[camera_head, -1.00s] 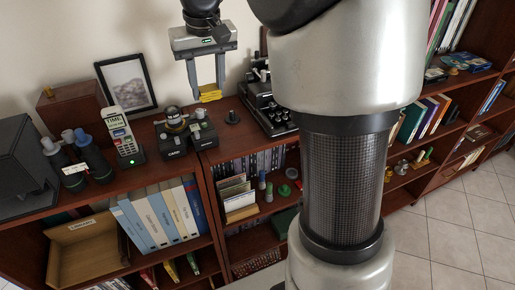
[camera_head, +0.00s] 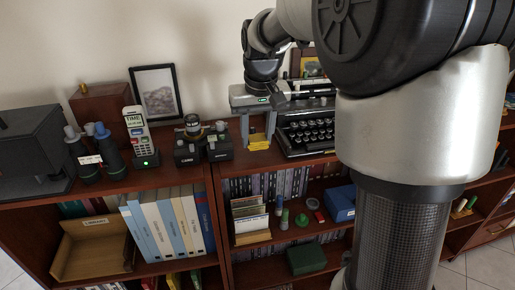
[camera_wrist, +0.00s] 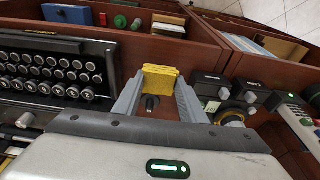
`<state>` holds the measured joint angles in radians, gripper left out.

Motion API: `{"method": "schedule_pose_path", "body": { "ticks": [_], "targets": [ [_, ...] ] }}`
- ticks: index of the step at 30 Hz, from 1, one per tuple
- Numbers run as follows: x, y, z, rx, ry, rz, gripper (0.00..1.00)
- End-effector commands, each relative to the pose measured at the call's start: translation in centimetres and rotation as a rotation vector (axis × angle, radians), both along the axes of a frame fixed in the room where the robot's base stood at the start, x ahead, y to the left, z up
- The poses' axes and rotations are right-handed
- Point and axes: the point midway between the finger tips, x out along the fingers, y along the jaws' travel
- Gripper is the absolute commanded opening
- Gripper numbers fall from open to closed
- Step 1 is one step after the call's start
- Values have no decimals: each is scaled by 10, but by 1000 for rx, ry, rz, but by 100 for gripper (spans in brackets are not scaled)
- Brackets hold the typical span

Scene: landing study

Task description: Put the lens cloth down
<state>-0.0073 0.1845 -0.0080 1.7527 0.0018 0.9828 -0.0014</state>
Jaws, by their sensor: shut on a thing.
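The lens cloth (camera_head: 259,142) is a small yellow folded cloth. My gripper (camera_head: 258,138) is shut on it, with the cloth between the two fingertips. In the head view the cloth is low over the shelf top, between the typewriter and the black camera-like devices; I cannot tell whether it touches the wood. In the wrist view the cloth (camera_wrist: 159,80) sits between the grey fingers near the shelf's front edge. A small dark knob (camera_wrist: 150,102) shows just below it in that view.
The black typewriter (camera_head: 305,131) stands close to the right of my gripper. The black devices (camera_head: 188,152) and a phone-like handset (camera_head: 141,135) stand to the left. The shelf's front edge (camera_head: 245,166) is close by. Lower shelves hold books and small items.

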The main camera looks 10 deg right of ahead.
Motion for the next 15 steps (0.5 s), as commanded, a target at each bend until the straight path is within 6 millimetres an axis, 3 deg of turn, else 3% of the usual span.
{"method": "schedule_pose_path", "body": {
  "ticks": [6,15],
  "targets": [
    [0,0,-31,0,2,0,0],
    [0,0,-34,0,0,0,0]
  ]
}}
